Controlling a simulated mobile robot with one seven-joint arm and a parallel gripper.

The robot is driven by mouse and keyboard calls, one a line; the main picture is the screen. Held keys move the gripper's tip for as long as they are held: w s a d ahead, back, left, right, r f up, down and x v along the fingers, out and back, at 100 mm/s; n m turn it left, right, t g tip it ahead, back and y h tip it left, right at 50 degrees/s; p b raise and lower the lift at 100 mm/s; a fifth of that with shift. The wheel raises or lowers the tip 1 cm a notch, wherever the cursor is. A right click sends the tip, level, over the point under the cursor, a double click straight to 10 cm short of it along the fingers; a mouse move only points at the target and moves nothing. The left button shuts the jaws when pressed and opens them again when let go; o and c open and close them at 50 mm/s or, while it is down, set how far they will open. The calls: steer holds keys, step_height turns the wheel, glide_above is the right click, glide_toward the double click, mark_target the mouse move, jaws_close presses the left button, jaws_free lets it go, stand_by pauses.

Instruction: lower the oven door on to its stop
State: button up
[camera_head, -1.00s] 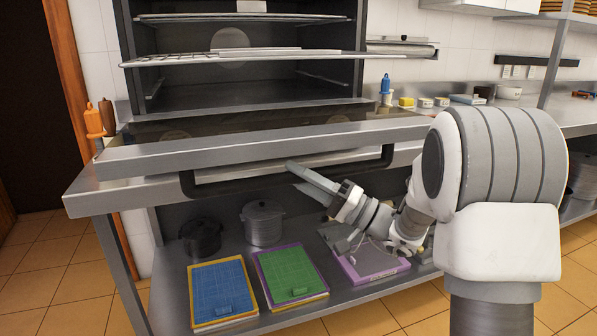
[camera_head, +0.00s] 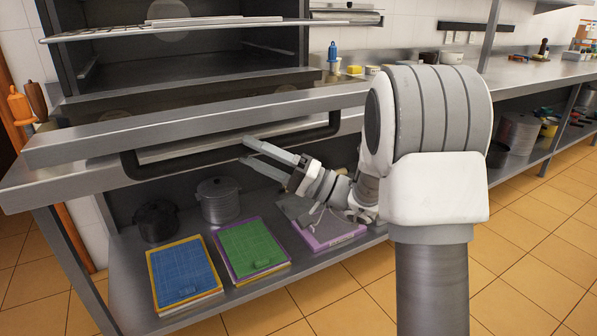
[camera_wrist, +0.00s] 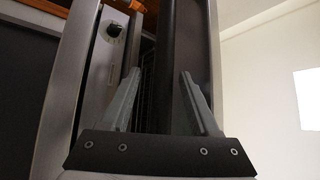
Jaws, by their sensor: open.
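The oven door (camera_head: 200,124) is folded down and open, lying close to level at the front of the oven, above the lower shelf. Its dark bar handle (camera_head: 170,167) runs along the front edge. My gripper (camera_head: 247,150) is open at about the middle of the handle, reaching in from the right. In the wrist view a dark bar, seemingly the handle (camera_wrist: 188,45), shows between and beyond the two fingers (camera_wrist: 160,95). I cannot tell whether a finger touches it. The door's hinges and stop are hidden.
The oven cavity (camera_head: 190,75) with its racks stands open behind the door. Below, a shelf holds two pots (camera_head: 218,200), a blue board (camera_head: 185,273), a green board (camera_head: 248,248) and a purple-edged one (camera_head: 325,232). Tiled floor (camera_head: 520,255) is clear at right.

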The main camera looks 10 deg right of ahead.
steer(key=p+v, duration=0.1)
steer(key=v, duration=1.4)
steer(key=shift+d, duration=0.25)
steer(key=shift+s+f, duration=0.1)
steer(key=s+a+n+g+h, duration=0.2)
steer(key=s+a+g+h, duration=0.3)
steer(key=s+a+g, duration=0.6)
steer(key=s+d+f+m+t+h, duration=0.1)
steer(key=s+f+h, duration=0.1)
steer(key=s+h, duration=0.35)
steer(key=s+d+f+t+h, duration=0.1)
steer(key=s+f+t+h, duration=0.1)
steer(key=s+h, duration=0.3)
steer(key=d+r+m+t+h, duration=0.1)
steer(key=d+r+t+h, duration=0.3)
steer(key=d+t+h, duration=0.1)
step_height(320, 180, up, 26)
steer(key=p, duration=2.7)
steer(key=shift+w+a+r+g, duration=0.15)
steer(key=shift+w+g, duration=0.15)
